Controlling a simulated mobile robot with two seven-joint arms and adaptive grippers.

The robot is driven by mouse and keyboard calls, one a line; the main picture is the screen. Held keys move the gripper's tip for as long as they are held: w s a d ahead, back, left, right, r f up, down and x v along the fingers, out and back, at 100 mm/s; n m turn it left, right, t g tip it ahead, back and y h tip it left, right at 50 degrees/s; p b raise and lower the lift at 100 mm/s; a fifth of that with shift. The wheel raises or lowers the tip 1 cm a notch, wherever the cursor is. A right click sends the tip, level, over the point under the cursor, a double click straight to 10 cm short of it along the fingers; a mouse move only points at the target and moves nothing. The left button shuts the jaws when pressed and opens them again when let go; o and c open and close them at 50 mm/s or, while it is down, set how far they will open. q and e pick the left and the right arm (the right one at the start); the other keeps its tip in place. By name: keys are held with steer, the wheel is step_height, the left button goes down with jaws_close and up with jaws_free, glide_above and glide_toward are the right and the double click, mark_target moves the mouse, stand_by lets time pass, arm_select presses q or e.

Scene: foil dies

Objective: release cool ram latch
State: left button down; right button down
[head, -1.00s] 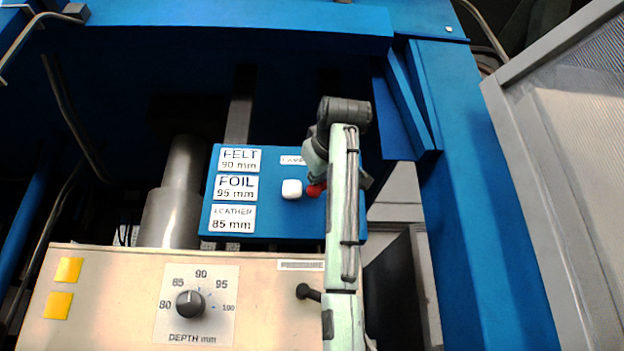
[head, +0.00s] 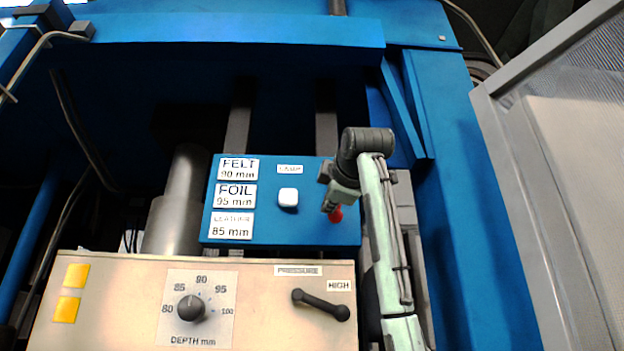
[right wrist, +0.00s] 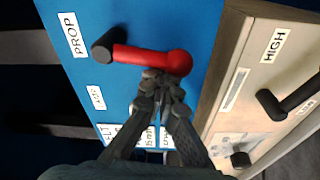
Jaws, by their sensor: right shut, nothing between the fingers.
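A red lever (right wrist: 150,58) with a black knob at one end is mounted on the blue panel, beside a label reading PROP (right wrist: 72,35). In the head view only a small red part of it (head: 336,214) shows below my right gripper (head: 332,204), which hides the rest. My right gripper is shut and empty. In the right wrist view its fingertips (right wrist: 163,80) are at the lever's rounded red end, on the side away from the PROP label. I cannot tell whether they touch it. My left gripper is not in view.
A white button (head: 288,197) and the FELT, FOIL and LEATHER signs (head: 236,196) are on the blue panel. The beige box (head: 110,310) below carries a depth dial (head: 191,308) and a black pressure lever (head: 321,304) near HIGH. A blue post (head: 460,200) stands at right.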

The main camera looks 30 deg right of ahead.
steer(key=shift+s+d+f, duration=0.2)
steer(key=shift+s+d, duration=0.1)
steer(key=shift+d, duration=0.15)
stand_by(0.5)
